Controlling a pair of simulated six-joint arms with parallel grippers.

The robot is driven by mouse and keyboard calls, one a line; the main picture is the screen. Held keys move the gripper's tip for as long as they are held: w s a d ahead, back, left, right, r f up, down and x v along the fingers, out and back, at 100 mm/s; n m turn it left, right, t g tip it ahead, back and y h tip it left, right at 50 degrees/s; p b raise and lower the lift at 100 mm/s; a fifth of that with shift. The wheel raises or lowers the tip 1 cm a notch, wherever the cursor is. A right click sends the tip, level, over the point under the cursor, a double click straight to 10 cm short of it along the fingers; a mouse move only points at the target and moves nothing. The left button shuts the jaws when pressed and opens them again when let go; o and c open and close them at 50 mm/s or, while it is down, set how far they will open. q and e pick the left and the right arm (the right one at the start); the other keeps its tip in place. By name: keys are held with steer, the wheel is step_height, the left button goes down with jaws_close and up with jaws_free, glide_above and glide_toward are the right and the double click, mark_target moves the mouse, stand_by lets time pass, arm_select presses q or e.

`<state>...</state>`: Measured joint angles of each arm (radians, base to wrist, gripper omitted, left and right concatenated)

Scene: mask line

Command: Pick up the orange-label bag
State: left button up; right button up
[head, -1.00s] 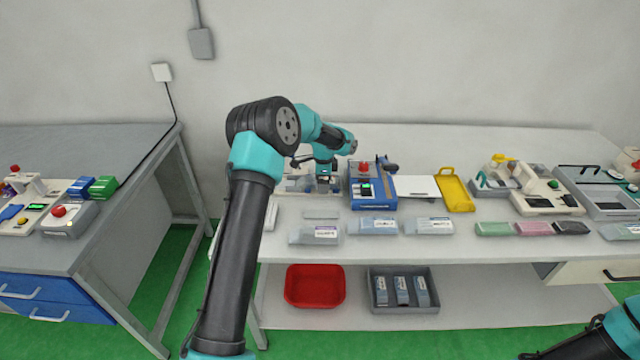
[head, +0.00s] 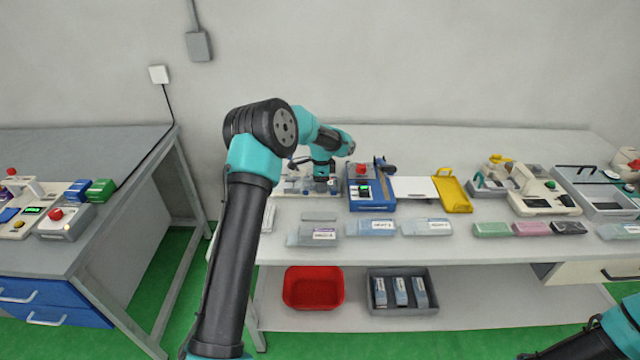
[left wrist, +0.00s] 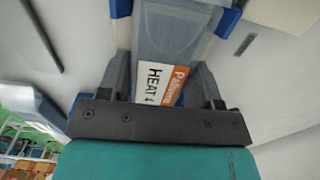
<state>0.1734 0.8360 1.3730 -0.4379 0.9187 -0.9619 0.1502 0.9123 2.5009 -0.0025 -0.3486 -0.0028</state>
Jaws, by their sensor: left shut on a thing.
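The orange-label bag (left wrist: 172,30) is a clear grey pouch. Its white and orange label reading "HEAT 4" (left wrist: 155,79) faces the camera in the left wrist view. My left gripper (left wrist: 163,72) is shut on this bag, with one finger along each side of the label end. In the head view my left gripper (head: 321,186) points down at the back left of the table, left of a blue machine. The bag cannot be made out there. My right arm shows only at the lower right corner, and its gripper is out of the picture.
The blue machine (head: 372,190) with a red button stands just right of my left gripper. Several bags, including one with a purple-edged label (head: 313,237), lie along the table front. A red bin (head: 313,304) and a grey crate (head: 436,309) sit on the shelf below. Blue parts border the bag in the wrist view.

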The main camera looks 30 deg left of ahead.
arm_select(q)
steer(key=shift+r, duration=1.35)
steer(key=shift+s+d+r, duration=0.2)
steer(key=shift+s+r, duration=0.15)
steer(key=shift+r, duration=0.1)
steer(key=s+d, duration=0.2)
steer(key=s, duration=0.2)
steer(key=s+d+r, duration=0.1)
steer(key=s+d, duration=0.2)
steer(key=s, duration=0.1)
steer(key=s+d, duration=0.2)
steer(key=s, duration=0.3)
steer(key=shift+d+r, duration=0.2)
steer(key=shift+d, duration=0.2)
steer(key=d+r+n, duration=0.1)
steer(key=d+n, duration=0.2)
steer(key=d, duration=0.1)
steer(key=w+d+n, duration=0.1)
steer(key=d+n, duration=0.1)
steer(key=d, duration=0.3)
steer(key=w+d+r+n, duration=0.1)
steer(key=d+n, duration=0.2)
steer(key=d, duration=0.1)
steer(key=shift+d+r+n, duration=0.2)
steer(key=shift+r+n, duration=0.1)
steer(key=shift+r, duration=0.05)
steer(key=shift+w+a, duration=0.1)
